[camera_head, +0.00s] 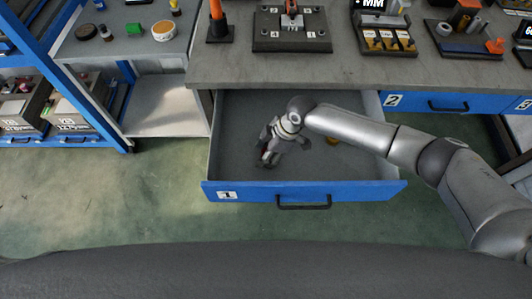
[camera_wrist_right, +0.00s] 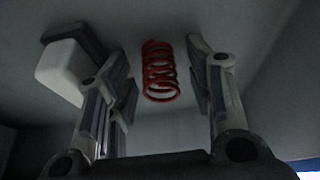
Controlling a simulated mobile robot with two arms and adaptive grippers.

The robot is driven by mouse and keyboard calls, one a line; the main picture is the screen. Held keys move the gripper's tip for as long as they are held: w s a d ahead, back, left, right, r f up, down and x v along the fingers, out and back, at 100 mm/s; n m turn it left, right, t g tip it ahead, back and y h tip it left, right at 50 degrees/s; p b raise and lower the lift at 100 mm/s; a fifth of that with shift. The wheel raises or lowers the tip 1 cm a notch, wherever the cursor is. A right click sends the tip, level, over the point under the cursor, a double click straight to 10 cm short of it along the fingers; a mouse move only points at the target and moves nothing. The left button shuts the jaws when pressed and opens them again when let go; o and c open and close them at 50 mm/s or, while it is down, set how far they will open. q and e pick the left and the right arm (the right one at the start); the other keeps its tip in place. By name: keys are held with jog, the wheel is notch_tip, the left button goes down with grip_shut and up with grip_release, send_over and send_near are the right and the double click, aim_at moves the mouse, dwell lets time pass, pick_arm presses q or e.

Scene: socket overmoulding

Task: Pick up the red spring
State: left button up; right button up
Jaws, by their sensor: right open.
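The red spring (camera_wrist_right: 160,72) lies on the drawer floor in the right wrist view, seen between the two fingers of my right gripper (camera_wrist_right: 161,66). The fingers are apart, with a gap on each side of the spring. I cannot tell whether the fingertips reach down to its height. In the head view my right gripper (camera_head: 268,153) points down inside the open drawer marked 1 (camera_head: 350,189); the spring is mostly hidden behind it there. My left gripper is not in view.
The drawer walls surround my right gripper. A white block (camera_wrist_right: 62,72) shows left of the fingers in the wrist view. A small orange-yellow item (camera_head: 332,141) lies in the drawer beside my right arm. The workbench edge (camera_head: 345,77) overhangs the drawer's back.

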jog(key=c, duration=1)
jog(key=shift+o, duration=0.2)
jog(key=shift+r, duration=0.1)
